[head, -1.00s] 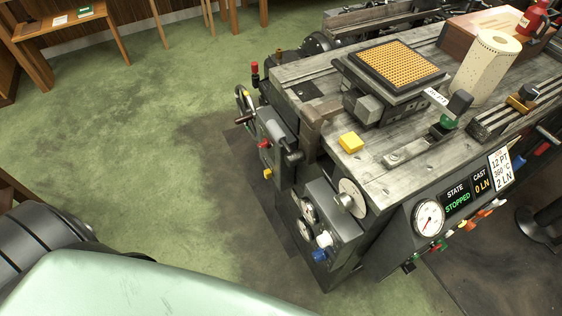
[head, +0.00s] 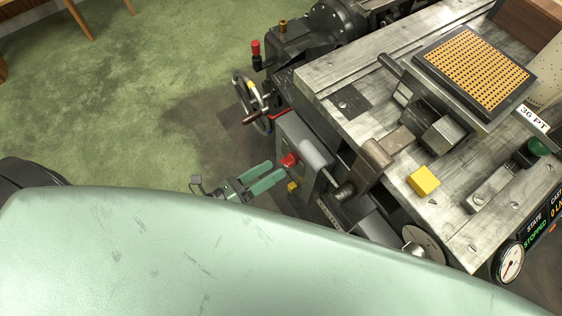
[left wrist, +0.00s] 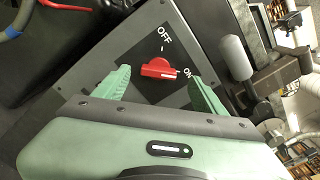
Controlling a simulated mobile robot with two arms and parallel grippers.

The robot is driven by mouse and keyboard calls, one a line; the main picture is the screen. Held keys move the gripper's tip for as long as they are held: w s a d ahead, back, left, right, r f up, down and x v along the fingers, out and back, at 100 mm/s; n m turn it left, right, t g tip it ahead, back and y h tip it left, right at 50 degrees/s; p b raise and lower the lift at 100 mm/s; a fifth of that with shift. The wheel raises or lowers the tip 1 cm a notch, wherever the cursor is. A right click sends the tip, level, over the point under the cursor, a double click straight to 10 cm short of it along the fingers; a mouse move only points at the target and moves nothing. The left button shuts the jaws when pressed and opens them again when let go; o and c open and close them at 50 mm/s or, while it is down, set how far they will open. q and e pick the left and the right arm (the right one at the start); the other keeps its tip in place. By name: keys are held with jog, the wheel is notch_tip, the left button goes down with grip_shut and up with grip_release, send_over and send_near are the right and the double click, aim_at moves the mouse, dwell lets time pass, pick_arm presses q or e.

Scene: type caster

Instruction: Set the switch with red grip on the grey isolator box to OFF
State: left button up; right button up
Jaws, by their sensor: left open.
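The grey isolator box (head: 296,135) is on the left side of the machine in the head view. Its red grip (head: 289,160) sticks out from its face. In the left wrist view the red grip (left wrist: 158,68) sits on a dark plate, with OFF printed above it and ON at its right. Its white mark points toward ON. My left gripper (head: 275,171) is open, its green fingers pointing at the box. In the left wrist view its fingers (left wrist: 160,77) stand either side of the grip, with gaps. My right gripper is not in view.
A handwheel (head: 252,103) and a red-topped knob (head: 256,48) stand beyond the box. My pale green body fills the foreground.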

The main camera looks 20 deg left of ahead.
aim_at(283, 163)
pick_arm(q)
jog(key=x, duration=0.3)
jog(key=shift+w+d, duration=0.2)
jog(key=shift+w, duration=0.05)
jog(key=shift+w+d, duration=0.15)
jog(key=shift+w, duration=0.05)
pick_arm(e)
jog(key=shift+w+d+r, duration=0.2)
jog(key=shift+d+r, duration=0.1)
pick_arm(q)
jog(key=c, duration=1.4)
jog(key=shift+o, duration=0.2)
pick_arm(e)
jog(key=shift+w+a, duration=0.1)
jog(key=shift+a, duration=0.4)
